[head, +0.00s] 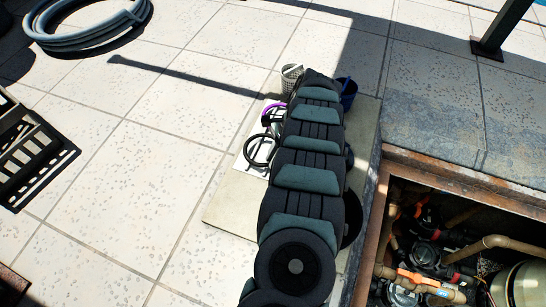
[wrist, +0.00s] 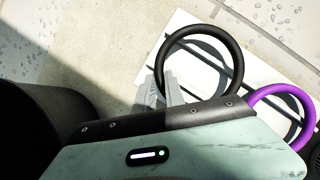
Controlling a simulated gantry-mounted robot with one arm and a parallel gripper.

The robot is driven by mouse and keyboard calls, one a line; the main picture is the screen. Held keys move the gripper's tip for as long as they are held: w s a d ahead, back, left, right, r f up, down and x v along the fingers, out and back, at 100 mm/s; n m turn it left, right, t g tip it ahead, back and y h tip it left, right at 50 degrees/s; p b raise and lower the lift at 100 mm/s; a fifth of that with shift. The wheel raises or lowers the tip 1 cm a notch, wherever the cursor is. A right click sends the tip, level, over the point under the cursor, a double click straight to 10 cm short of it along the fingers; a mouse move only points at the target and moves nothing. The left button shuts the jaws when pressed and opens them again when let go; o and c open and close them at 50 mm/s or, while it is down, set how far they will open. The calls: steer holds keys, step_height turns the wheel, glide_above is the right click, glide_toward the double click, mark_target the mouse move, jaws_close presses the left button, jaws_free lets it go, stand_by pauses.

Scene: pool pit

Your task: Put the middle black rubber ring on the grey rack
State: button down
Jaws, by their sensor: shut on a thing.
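In the wrist view my gripper (wrist: 163,90) has its grey fingers closed on the left side of a black rubber ring (wrist: 239,65). The ring shows over a white board with dark stripes (wrist: 185,25); I cannot tell whether it touches it. A purple ring (wrist: 296,92) is to the right, partly hidden by my gripper body. In the head view a black ring (head: 247,150) shows beside my arm, with a purple ring (head: 268,108) and another dark ring-like shape behind it. My arm hides the gripper there. I cannot pick out the grey rack with certainty.
A light wastebasket-like container (head: 291,73) and a blue container (head: 349,88) stand at the back of the pale slab (head: 228,210). An open pit with pipes (head: 440,250) lies to the right. A black grate (head: 38,150) and a coiled hose (head: 85,38) lie left.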

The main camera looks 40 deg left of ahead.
steer(key=shift+f+b, duration=0.45)
steer(key=shift+f, duration=0.3)
steer(key=c, duration=1.3)
jaws_free()
steer(key=shift+r, duration=0.15)
steer(key=b+v, duration=0.2)
steer(key=v, duration=0.8)
steer(key=shift+w+d+r+b, duration=0.1)
steer(key=shift+w+r+b, duration=0.05)
steer(key=shift+r+b, duration=0.15)
